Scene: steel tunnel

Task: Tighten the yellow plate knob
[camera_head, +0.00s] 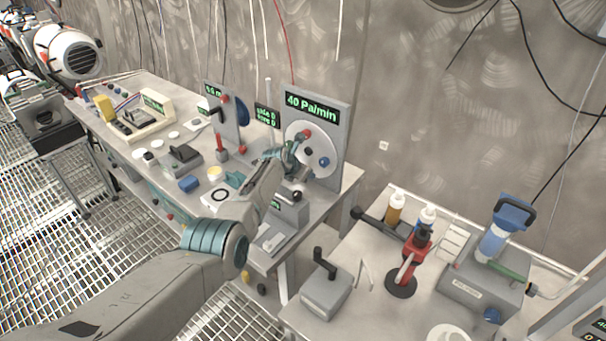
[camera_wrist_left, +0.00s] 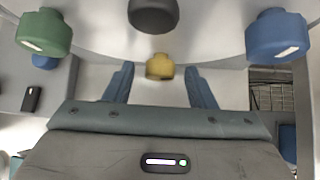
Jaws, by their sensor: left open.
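The round white plate (camera_head: 322,142) stands upright on a grey panel under a display reading "40 Pa/min". Red (camera_head: 306,133), blue (camera_head: 324,161) and black (camera_head: 308,151) knobs show on it in the head view. My left gripper (camera_head: 291,150) is at the plate's lower left and hides part of it. In the left wrist view the yellow knob (camera_wrist_left: 160,67) sits between the two open fingers, with a gap on each side. The black knob (camera_wrist_left: 153,14) is above it, green (camera_wrist_left: 44,32) left, blue (camera_wrist_left: 275,34) right. The yellow knob is hidden in the head view.
A grey box with a black knob (camera_head: 297,196) stands just below my gripper. A red lever (camera_head: 222,145) and blue-handled panel are to the left. Another table at right holds a red stand (camera_head: 407,268), bottles and a crank box (camera_head: 325,290).

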